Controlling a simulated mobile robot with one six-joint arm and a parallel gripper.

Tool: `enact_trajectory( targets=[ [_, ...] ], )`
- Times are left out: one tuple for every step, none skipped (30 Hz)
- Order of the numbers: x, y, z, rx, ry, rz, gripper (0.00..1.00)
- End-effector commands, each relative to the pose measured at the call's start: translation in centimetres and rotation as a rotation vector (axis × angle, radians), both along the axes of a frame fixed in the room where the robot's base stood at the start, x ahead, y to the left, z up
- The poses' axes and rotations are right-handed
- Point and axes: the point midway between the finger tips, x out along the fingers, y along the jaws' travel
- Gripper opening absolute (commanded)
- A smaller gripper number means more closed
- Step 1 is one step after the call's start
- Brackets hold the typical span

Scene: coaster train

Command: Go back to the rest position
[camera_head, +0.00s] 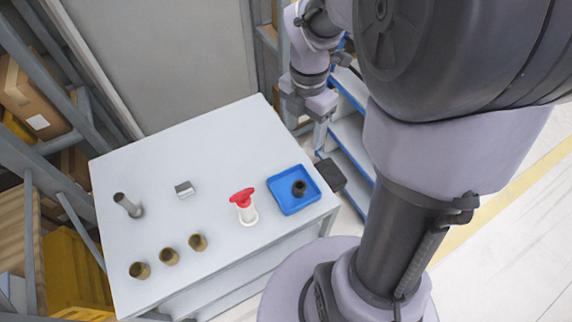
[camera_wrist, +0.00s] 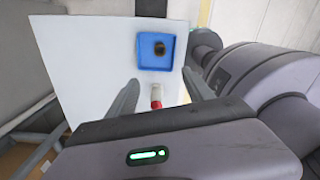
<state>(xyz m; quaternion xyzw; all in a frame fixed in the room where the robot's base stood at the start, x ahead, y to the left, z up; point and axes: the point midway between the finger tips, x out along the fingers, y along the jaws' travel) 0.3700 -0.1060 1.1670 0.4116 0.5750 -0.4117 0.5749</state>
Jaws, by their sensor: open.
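My gripper (camera_wrist: 163,86) is open, with its two fingers spread and nothing held between them in the wrist view. In the head view my gripper (camera_head: 318,118) hangs off the right edge of the white table (camera_head: 230,140), apart from the things on it. A blue tray (camera_head: 275,186) sits at the table's right corner with a dark round piece (camera_head: 299,188) in it. The tray also shows in the wrist view (camera_wrist: 142,64). A red-topped white item (camera_head: 244,205) stands left of the tray; in the wrist view it (camera_wrist: 156,98) appears between the fingers, farther off.
Several brownish cups (camera_head: 169,256) stand along the table's front. A grey cylinder (camera_head: 128,205) and a small grey block (camera_head: 184,189) are further left and back. Shelving with boxes (camera_head: 30,95) is at the left. Blue-edged steps (camera_head: 352,138) stand right of the table.

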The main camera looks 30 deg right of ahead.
Motion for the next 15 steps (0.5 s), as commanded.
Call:
enact_trajectory(
  targets=[
    [0.0,0.0,0.0,0.000,0.000,0.000,0.60],
    [0.0,0.0,0.0,0.000,0.000,0.000,0.60],
    [0.0,0.1,0.0,0.000,-0.002,-0.007,0.60],
    [-0.1,0.2,0.0,0.000,-0.007,-0.027,0.60],
    [-0.2,0.6,0.0,0.001,-0.019,-0.066,0.60],
    [-0.5,1.3,0.1,0.005,-0.042,-0.155,0.60],
    [-0.8,2.1,0.2,0.012,-0.066,-0.250,0.60],
    [-1.3,3.0,0.2,0.024,-0.094,-0.366,0.60],
    [-2.0,4.4,0.3,0.052,-0.134,-0.549,0.60],
    [-2.8,5.5,0.3,0.082,-0.164,-0.700,0.60],
    [-3.5,6.6,0.3,0.121,-0.190,-0.854,0.60],
    [-4.6,8.0,0.2,0.180,-0.214,-1.057,0.60],
    [-5.4,9.0,0.0,0.230,-0.225,-1.204,0.60],
    [-6.2,9.9,-0.2,0.283,-0.229,-1.346,0.60],
    [-7.3,10.9,-0.5,0.354,-0.226,-1.521,0.60]
  ],
)
